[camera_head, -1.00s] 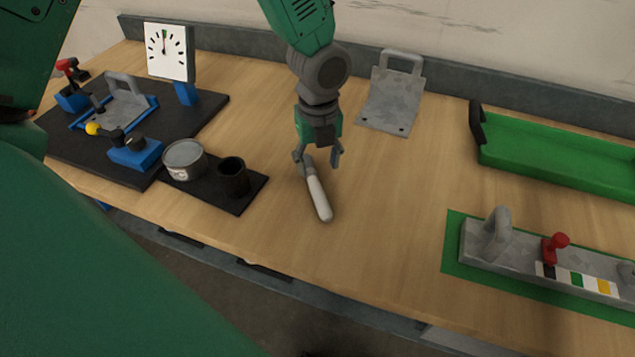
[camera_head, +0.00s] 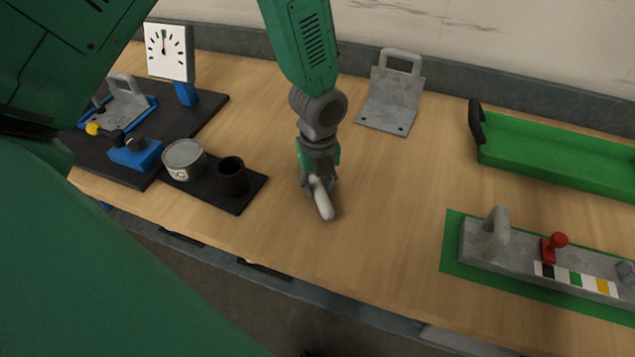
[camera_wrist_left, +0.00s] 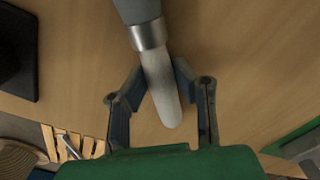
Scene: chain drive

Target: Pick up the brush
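The brush (camera_head: 324,202) lies on the wooden table, its pale rounded handle end toward the front. In the left wrist view its white handle (camera_wrist_left: 162,92) runs into a metal ferrule and a grey part cut off by the top edge. My left gripper (camera_head: 317,188) is low over the brush and hides its far part in the head view. In the wrist view the two fingers of the left gripper (camera_wrist_left: 160,72) stand open on either side of the handle, with narrow gaps seeming to show. My right gripper is not in view.
A black pad (camera_head: 242,203) with a tin (camera_head: 184,160) and a dark cup (camera_head: 233,178) is to the left. A grey handled plate (camera_head: 392,100) stands behind. A green tray (camera_head: 560,160) and a grey fixture (camera_head: 520,262) are to the right. Bare table surrounds the brush.

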